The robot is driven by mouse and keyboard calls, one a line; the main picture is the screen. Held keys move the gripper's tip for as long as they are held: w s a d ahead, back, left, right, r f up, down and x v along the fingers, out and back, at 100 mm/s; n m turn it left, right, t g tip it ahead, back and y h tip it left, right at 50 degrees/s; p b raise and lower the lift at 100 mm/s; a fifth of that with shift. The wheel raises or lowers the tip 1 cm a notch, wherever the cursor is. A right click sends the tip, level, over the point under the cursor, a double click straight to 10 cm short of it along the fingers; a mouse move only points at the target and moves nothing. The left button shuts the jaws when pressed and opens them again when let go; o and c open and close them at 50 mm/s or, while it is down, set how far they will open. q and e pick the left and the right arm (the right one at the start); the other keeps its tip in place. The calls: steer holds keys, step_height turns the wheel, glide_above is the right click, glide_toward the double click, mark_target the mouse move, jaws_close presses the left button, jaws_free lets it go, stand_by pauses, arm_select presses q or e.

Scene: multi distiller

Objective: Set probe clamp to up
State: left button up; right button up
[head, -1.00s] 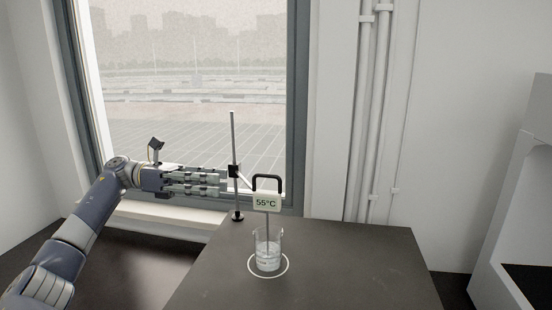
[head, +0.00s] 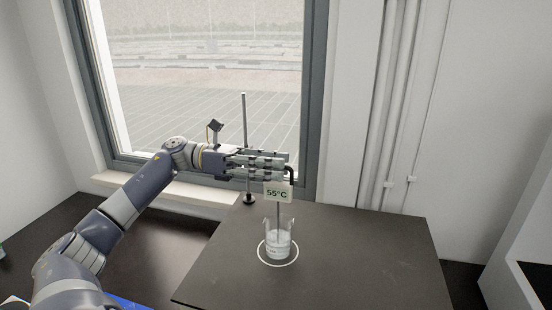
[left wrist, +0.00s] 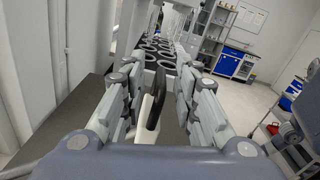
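The probe clamp has a white display (head: 278,191) reading 55°C and a black looped handle (head: 291,174). Its thin probe hangs down into a glass beaker (head: 278,248) of clear liquid. A thin upright stand rod (head: 244,108) rises behind my fingers, which hide the clamp's joint with it. My left gripper (head: 286,162) is at the handle's height, its fingers level and pointing right. In the left wrist view the fingers are spread, and the black handle (left wrist: 156,100) lies between them. Contact with the handle cannot be told. My right gripper is not in view.
The beaker stands inside a white ring (head: 262,256) on the dark table (head: 345,270), which is mostly bare around it. The rod's round base (head: 248,199) is near the window. A white cabinet (head: 525,225) stands at the right.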

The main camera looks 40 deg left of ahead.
arm_select(q)
steer(key=shift+w+d, duration=0.15)
steer(key=shift+d, duration=0.2)
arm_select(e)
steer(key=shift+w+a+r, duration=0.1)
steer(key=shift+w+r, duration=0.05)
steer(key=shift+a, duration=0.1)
arm_select(q)
jaws_close()
steer(key=shift+f, duration=0.1)
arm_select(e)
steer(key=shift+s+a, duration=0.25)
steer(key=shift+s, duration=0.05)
